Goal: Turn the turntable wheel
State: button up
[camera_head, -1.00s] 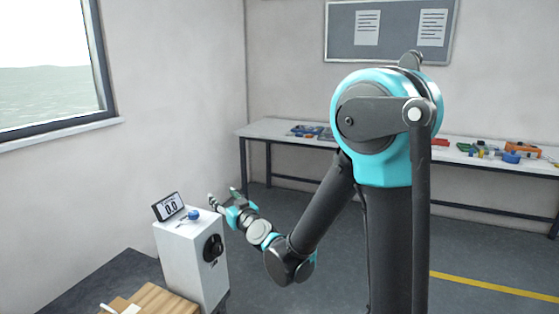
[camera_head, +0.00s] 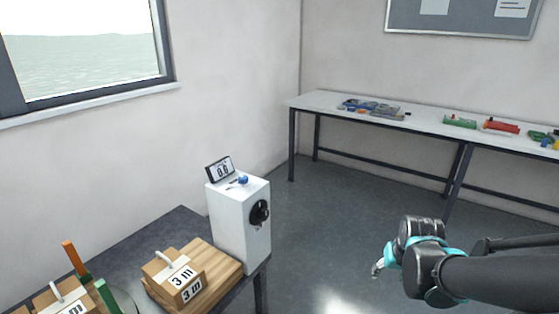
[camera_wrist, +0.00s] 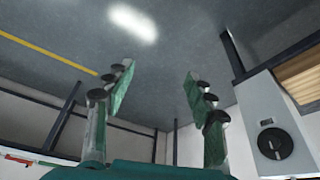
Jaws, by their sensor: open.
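My gripper (camera_wrist: 159,74) is open and empty. In the head view it (camera_head: 378,268) is over the floor, right of the box and apart from it.
A small display (camera_head: 219,169) and a blue knob (camera_head: 243,180) are on top of the box. Cardboard boxes (camera_head: 174,275) marked "3 m" sit on the dark table (camera_head: 165,232). A white bench (camera_head: 330,100) with tools stands at the back wall. The floor between is clear.

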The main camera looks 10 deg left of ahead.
aim_at(260, 213)
jog(key=k+j, duration=0.25)
jog(key=k, duration=0.25)
jog(key=u, duration=1.7)
jog(key=j+z, duration=0.1)
jog(key=z, duration=0.95)
